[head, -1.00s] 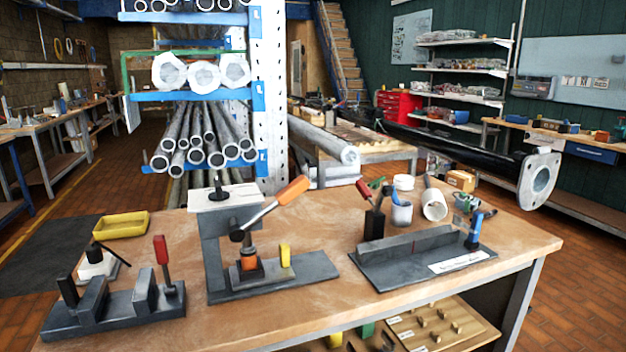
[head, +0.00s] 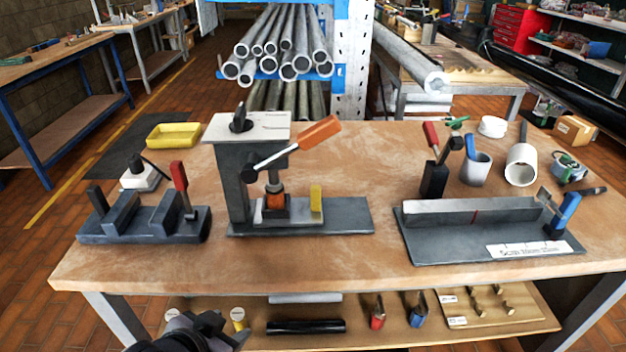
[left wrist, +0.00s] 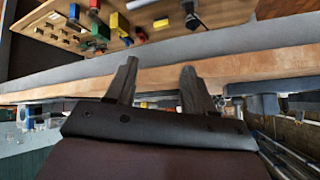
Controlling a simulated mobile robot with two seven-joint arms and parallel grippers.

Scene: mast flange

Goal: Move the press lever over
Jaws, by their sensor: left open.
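The press (head: 235,175) stands on the workbench in the middle of the head view, on a dark base plate. Its lever has an orange grip (head: 307,140) and slants up to the right from a dark pivot knob. An orange and dark piece (head: 275,203) sits under the ram, and a yellow block (head: 316,198) stands to its right on the base. My left gripper (head: 222,330) is low at the bottom left, in front of the bench and well below the lever. In the left wrist view its two fingers (left wrist: 158,82) are apart with nothing between them. My right gripper is not in view.
A fixture with a red-handled clamp (head: 180,188) stands left of the press. A grey fixture with a blue clamp (head: 490,235) stands right. A yellow tray (head: 173,135) lies behind on the left. The bench's front edge (head: 340,283) lies between my gripper and the press. The lower shelf holds several small parts.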

